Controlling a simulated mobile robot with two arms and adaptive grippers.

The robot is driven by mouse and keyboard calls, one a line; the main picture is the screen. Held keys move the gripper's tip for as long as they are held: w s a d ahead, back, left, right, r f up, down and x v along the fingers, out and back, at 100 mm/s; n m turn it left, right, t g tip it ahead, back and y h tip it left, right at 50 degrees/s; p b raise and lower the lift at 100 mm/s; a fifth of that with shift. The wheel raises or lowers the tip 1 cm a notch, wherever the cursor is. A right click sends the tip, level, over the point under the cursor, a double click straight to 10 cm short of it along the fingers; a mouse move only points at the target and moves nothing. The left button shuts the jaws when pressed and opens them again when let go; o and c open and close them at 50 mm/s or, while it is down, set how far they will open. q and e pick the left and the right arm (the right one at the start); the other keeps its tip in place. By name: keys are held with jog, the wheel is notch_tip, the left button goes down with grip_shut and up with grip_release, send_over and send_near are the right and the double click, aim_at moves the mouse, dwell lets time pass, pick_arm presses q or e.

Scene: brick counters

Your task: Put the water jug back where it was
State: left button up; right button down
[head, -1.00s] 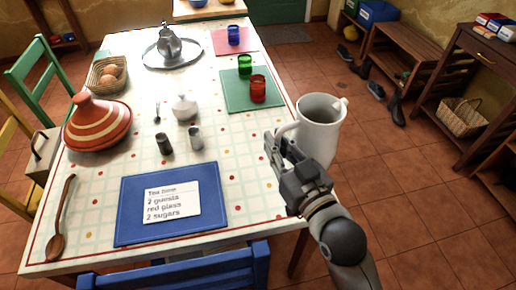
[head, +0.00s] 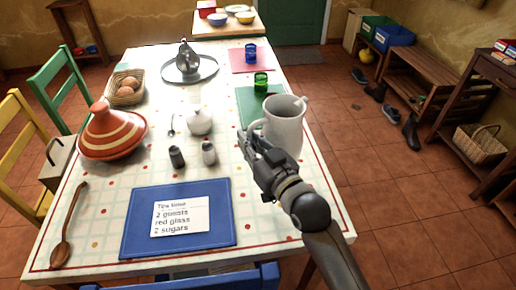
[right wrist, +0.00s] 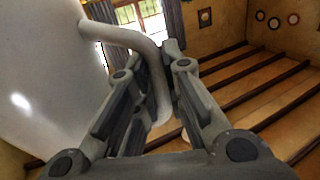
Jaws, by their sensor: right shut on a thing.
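The white water jug (head: 284,128) is upright at the right side of the table in the head view, over or just above the tablecloth near the green placemat; I cannot tell whether it touches. My right gripper (head: 258,146) is shut on the jug's handle, on the jug's near left side. In the right wrist view the jug's pale body (right wrist: 45,70) fills the left, and its handle runs down between the fingers of my right gripper (right wrist: 165,75). The jug hides part of the green placemat (head: 250,100) and the red glass. My left gripper is not in view.
A green glass (head: 261,82) stands just behind the jug, and a blue glass (head: 251,52) farther back. A white sugar bowl (head: 199,123), two shakers and a striped tagine (head: 112,132) stand to the left. A blue placemat (head: 135,225) with a note lies in front.

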jog(key=w+a+f, duration=0.2)
jog(key=w+f, duration=0.3)
jog(key=f, duration=0.3)
jog(key=shift+a+f+b, duration=0.15)
jog(key=shift+f+b, duration=0.2)
jog(key=shift+b, duration=0.1)
jog(key=shift+f, duration=0.15)
jog(key=c, duration=1.5)
grip_release()
jog(key=shift+s+f, duration=0.1)
jog(key=shift+f, duration=0.1)
jog(key=shift+r, duration=0.1)
jog(key=v, duration=1.2)
